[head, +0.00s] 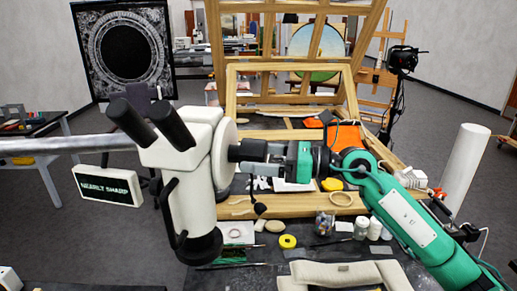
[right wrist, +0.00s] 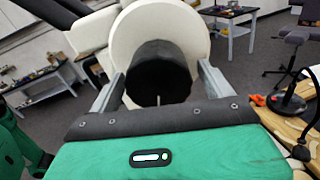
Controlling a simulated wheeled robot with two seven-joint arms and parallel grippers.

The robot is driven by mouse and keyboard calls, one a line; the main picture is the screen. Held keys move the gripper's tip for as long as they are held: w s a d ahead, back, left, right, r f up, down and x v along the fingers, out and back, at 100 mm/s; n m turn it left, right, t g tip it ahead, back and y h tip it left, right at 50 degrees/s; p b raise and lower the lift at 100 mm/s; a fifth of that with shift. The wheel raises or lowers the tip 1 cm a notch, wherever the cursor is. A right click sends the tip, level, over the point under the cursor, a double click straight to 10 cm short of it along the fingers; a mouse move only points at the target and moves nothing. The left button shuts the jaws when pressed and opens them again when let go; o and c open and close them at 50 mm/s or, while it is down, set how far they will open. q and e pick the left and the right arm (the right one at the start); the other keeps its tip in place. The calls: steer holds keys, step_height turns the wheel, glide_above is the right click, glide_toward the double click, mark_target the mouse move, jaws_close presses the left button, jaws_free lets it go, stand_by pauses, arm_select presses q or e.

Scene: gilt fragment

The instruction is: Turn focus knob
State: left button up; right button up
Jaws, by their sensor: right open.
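A white microscope (head: 195,160) with two black eyepieces hangs from a grey bar at centre left. Its black focus knob (head: 234,153) sticks out to the right from a round white disc. My right gripper (head: 246,158) reaches it from the right. In the right wrist view the knob (right wrist: 160,68) lies between the two open fingers of the gripper (right wrist: 160,84), with visible gaps at the sides. A sign (head: 108,187) reading "NEARLY SHARP" stands left of the microscope. My left gripper is not in view.
A dark panel (head: 88,40) with a ringed black disc stands at the back left. A wooden easel frame (head: 232,95) rises behind. Below, the dark worktop holds a yellow tape roll (head: 287,241), white bottles (head: 375,228) and a pale cushion (head: 345,274).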

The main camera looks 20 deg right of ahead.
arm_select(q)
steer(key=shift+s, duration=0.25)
arm_select(e)
steer(key=shift+a, duration=0.15)
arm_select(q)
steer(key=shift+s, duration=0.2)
arm_select(e)
steer(key=shift+c, duration=0.4)
steer(key=c, duration=0.9)
steer(key=shift+m+p, duration=0.5)
steer(key=shift+m, duration=0.9)
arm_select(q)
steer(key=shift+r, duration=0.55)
arm_select(e)
steer(key=o, duration=1)
